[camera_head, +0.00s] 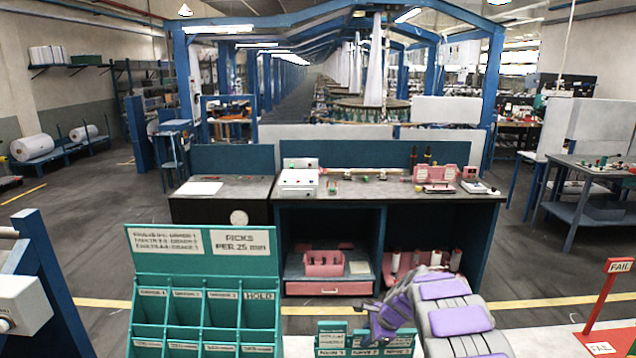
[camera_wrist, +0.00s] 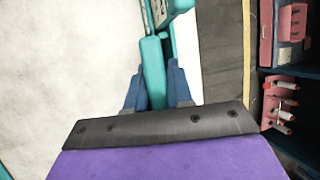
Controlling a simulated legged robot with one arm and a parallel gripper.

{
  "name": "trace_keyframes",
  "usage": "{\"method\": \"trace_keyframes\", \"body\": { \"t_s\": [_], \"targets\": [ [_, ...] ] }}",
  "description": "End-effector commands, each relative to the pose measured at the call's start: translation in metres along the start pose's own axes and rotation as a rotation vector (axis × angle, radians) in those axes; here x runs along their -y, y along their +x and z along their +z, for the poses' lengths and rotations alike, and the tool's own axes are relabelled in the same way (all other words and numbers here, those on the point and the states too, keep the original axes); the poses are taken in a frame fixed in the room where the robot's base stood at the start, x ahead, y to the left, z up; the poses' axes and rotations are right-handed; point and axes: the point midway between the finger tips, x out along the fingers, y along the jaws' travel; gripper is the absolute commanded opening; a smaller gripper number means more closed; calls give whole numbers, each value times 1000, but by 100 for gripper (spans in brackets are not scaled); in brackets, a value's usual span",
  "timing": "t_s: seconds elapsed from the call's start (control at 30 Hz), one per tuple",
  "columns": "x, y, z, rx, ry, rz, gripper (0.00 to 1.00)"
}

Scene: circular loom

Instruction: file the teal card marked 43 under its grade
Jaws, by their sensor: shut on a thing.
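My gripper (camera_head: 374,322) is low at the front of the head view, above a small teal holder (camera_head: 330,341) with white labels. In the wrist view, the blue fingers of my gripper (camera_wrist: 156,92) are shut on a narrow teal card (camera_wrist: 152,66), seen nearly edge-on. Its marking cannot be read, and the head view does not show it clearly. A large teal rack (camera_head: 199,262) stands to the left. Its upper pockets read grade 1, grade 2, grade 3 and hold; its back panel carries a grading list and "picks per 25 mm".
A white surface (camera_wrist: 70,70) lies beneath the gripper. A red fail stand (camera_head: 606,299) is at the right. Behind is a dark workbench (camera_head: 430,196) with a pink bin (camera_head: 323,264) on its shelf. The floor (camera_head: 110,265) left of the rack is clear.

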Motion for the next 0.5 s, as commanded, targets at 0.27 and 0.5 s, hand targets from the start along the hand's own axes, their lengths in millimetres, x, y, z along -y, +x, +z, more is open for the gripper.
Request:
{"method": "trace_keyframes", "body": {
  "t_s": [0.27,0.5],
  "targets": [
    [0,-1,0,0,0,0,0],
    [2,-6,3,0,0,-1,0]
  ]
}}
